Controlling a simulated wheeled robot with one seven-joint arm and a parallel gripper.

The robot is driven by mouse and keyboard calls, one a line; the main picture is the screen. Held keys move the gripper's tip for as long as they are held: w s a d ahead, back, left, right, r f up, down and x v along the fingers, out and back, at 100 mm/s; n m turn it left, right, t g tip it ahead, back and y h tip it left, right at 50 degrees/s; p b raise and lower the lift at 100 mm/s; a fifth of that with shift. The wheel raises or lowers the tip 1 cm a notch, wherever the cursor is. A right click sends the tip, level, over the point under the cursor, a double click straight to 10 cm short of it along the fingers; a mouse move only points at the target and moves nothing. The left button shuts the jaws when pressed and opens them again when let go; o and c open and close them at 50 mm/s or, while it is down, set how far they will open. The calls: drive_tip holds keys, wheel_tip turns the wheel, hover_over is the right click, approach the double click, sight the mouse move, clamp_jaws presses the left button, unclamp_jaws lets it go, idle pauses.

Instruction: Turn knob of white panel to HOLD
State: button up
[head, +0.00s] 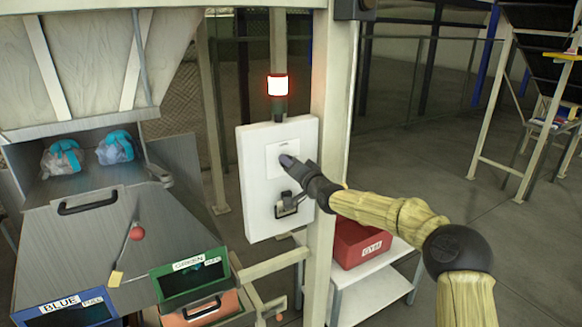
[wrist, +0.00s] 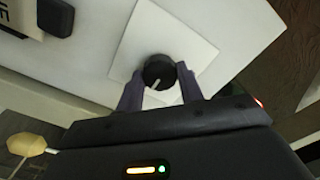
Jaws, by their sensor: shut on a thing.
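The white panel (head: 262,200) is an upright box fixed beside a pale post. A square white plate sits on its upper part and shows large in the wrist view (wrist: 190,30). The round black knob (wrist: 158,70) is on that plate, with a light pointer line toward the lower part of the wrist view. My gripper (wrist: 160,88) is shut on the knob, one finger on each side. In the head view my gripper (head: 288,160) reaches the plate and hides the knob. Labels around the knob, including HOLD, are not readable.
A lit red and white lamp (head: 277,86) stands above the panel. A black switch or handle (head: 288,205) is lower on the panel. A red bin (head: 360,243) stands on a white shelf behind my arm. A sloped metal chute with a red-balled lever (head: 137,232) is at left.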

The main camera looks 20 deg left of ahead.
drive_tip(key=shift+f, duration=0.1)
drive_tip(key=o, duration=1)
drive_tip(key=shift+d, duration=0.15)
drive_tip(key=b+v, duration=0.6)
drive_tip(key=v, duration=1.1)
drive_tip(key=shift+s, duration=0.2)
